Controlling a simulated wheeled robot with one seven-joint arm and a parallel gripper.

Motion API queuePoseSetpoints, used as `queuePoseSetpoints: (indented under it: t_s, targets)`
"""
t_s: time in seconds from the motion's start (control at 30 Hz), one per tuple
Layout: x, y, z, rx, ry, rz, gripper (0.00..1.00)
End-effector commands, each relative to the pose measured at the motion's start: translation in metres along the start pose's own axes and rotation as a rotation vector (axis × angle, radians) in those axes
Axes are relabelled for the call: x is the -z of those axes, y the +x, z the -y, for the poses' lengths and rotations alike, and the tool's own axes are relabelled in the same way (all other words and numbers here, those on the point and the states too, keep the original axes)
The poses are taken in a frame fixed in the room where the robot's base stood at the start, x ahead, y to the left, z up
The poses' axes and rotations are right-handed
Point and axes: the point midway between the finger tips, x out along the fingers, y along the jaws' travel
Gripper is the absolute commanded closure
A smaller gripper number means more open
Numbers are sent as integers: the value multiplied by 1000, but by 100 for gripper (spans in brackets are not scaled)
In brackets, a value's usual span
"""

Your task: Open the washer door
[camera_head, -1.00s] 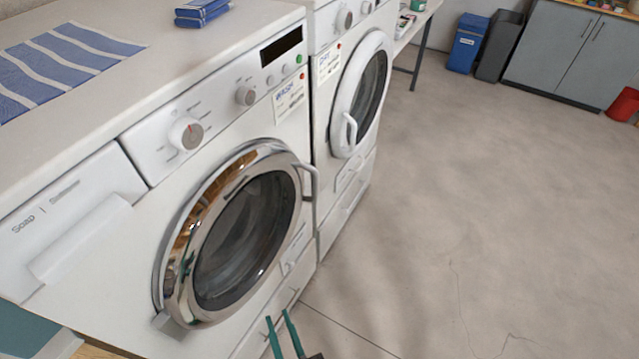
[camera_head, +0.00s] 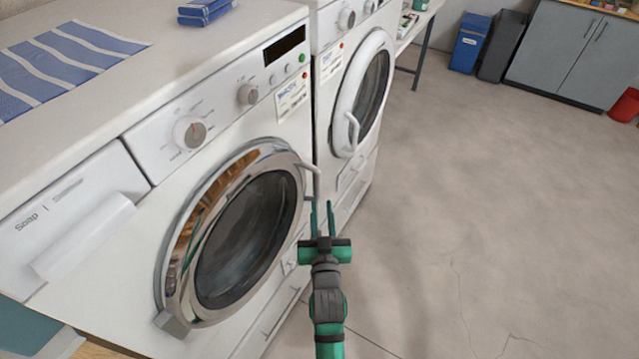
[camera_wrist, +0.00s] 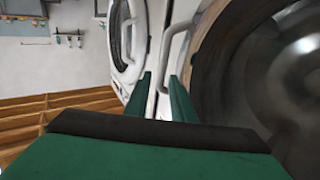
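The washer (camera_head: 110,262) is the nearer white machine on the left, labelled for washing, with a soap drawer at its left. Its round chrome-rimmed door (camera_head: 178,262) looks shut, with dark glass. A white handle (camera_head: 316,180) stands out at the door's right edge. My gripper (camera_head: 322,215) is open and empty, its two green fingers pointing up just below the handle's lower end in the head view. In the wrist view the fingers (camera_wrist: 162,98) are spread, and the handle (camera_wrist: 170,62) shows beyond and between them. I cannot tell whether they touch it.
A white dryer (camera_head: 350,175) with a round door stands just beyond the washer. Blue and grey bins (camera_head: 469,42), a grey cabinet (camera_head: 560,50) and a red bucket (camera_head: 625,105) are at the back. The floor to the right is clear.

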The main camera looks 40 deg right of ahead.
Motion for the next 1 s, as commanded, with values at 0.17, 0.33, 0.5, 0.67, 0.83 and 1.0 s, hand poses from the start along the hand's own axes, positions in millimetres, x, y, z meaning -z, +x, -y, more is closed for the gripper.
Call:
queuePoseSetpoints:
  t_s: [0.17,0.33,0.5,0.67,0.83,1.0]
  targets:
    - [1,25,5,8,0,-1,78]
    - [1,54,5,7,1,-2,78]
    - [1,78,2,2,1,-1,78]
    - [0,92,0,0,1,-1,78]
    - [0,98,0,0,1,0,78]
    - [0,98,1,1,0,0,78]
